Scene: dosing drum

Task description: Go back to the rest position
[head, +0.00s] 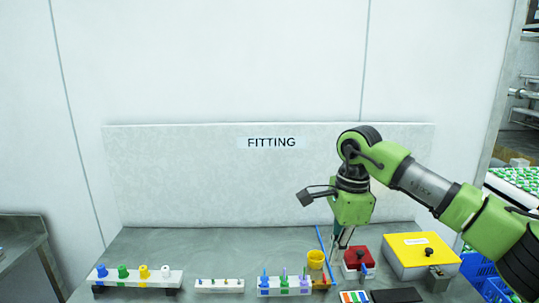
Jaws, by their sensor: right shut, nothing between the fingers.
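My right arm comes in from the right in the head view. My right gripper (341,243) points down above the bench, between the yellow cup (316,260) and the red box with a dark knob (357,258). It is shut, with nothing seen in its fingers. My left gripper is not in view.
The grey bench (190,250) carries a white rack with coloured fittings (140,277), a small rack (219,285), a rack of blue and purple pieces (284,286) and a yellow-topped box (421,250). A backboard marked FITTING (200,180) stands behind. The bench's back left is clear.

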